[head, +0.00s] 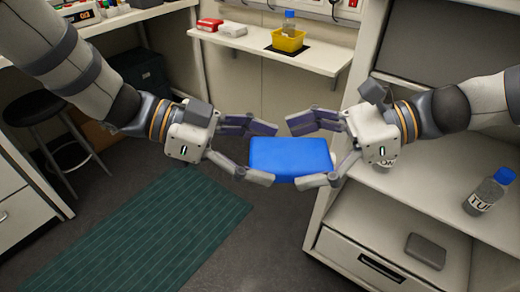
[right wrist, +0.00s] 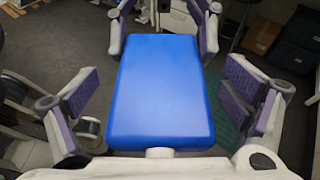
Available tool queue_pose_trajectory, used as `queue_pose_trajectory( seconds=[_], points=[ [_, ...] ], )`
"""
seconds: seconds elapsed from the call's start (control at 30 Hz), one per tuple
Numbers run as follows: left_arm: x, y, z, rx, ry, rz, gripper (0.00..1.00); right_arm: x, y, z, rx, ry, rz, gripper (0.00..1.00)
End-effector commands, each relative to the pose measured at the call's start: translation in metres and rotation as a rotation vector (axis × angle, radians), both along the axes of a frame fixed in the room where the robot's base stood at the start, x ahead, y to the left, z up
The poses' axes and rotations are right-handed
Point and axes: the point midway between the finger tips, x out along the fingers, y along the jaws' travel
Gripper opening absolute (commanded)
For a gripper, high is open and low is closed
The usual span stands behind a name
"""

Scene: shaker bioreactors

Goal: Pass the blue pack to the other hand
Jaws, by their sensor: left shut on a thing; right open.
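The blue pack (head: 290,157) is held in the air between my two grippers in the head view. My left gripper (head: 267,154) is shut on its left end. My right gripper (head: 302,152) is open around its right end. In the right wrist view the blue pack (right wrist: 160,92) fills the middle. The right gripper's purple-padded fingers stand on both sides of it, with visible gaps. The left gripper's fingers (right wrist: 165,22) show at the pack's far end, one on each side.
A wall shelf (head: 275,53) behind holds a yellow container (head: 288,40) with a bottle, and red and white boxes. At right, a cabinet shelf (head: 425,190) holds a blue-capped bottle (head: 488,192). A stool (head: 35,108) stands at left; a green mat (head: 150,235) lies below.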

Motion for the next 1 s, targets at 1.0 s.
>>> queue_pose_trajectory(
  seconds=[1.0],
  points=[
    [0.0,0.0,0.001,-0.001,-0.001,0.0,0.33,-0.085,-0.112,-0.19,-0.525,-0.123,0.239,0.94]
  ],
)
